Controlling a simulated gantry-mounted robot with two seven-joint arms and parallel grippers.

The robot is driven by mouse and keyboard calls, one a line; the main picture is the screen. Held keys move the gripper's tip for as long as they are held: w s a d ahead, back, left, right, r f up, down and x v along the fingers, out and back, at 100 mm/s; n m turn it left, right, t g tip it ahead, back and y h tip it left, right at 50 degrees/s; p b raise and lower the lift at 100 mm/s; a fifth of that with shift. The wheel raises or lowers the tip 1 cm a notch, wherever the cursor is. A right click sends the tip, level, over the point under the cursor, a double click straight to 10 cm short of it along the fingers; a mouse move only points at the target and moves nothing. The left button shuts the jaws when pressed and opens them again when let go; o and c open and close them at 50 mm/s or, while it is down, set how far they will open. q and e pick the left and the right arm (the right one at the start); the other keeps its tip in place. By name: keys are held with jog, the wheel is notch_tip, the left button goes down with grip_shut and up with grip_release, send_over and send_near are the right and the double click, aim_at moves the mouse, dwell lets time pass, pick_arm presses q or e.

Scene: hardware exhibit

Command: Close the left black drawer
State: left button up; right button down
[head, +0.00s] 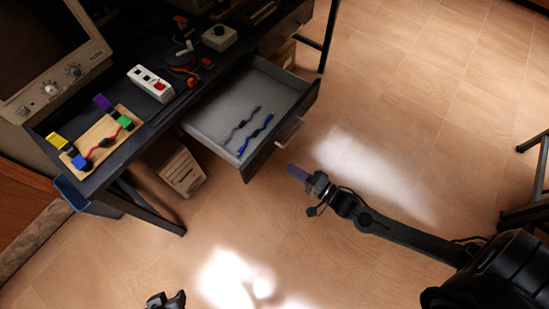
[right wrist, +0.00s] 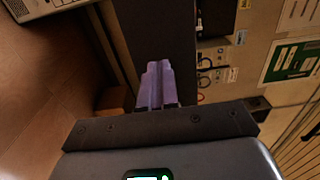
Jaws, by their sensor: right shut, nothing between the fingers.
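The left black drawer (head: 285,137) is pulled out from under the desk in the head view, its grey inside showing. A silver handle (head: 289,131) sits on its front. A dark cable (head: 240,125) and a blue cable (head: 254,134) lie in it. My right gripper (head: 297,172) is shut and empty, in front of the drawer front and near the handle. In the right wrist view its purple fingers (right wrist: 155,85) are together before a dark panel, probably the drawer front; contact cannot be told. My left gripper (head: 166,300) shows only partly at the bottom edge, its fingers unclear.
The black desk (head: 140,165) holds a monitor (head: 50,50), a white switch box (head: 150,83) and a wooden board (head: 97,142) with coloured blocks. A second drawer (head: 286,27) is shut. A beige box (head: 182,173) stands underneath. The floor before the desk is clear.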

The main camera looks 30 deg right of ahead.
aim_at(267, 153)
jog(key=b+x, duration=0.1)
jog(key=x, duration=0.6)
jog(key=shift+b, duration=0.4)
jog(key=shift+w+a, duration=0.3)
jog(key=shift+w, duration=0.4)
jog(key=shift+w, duration=0.15)
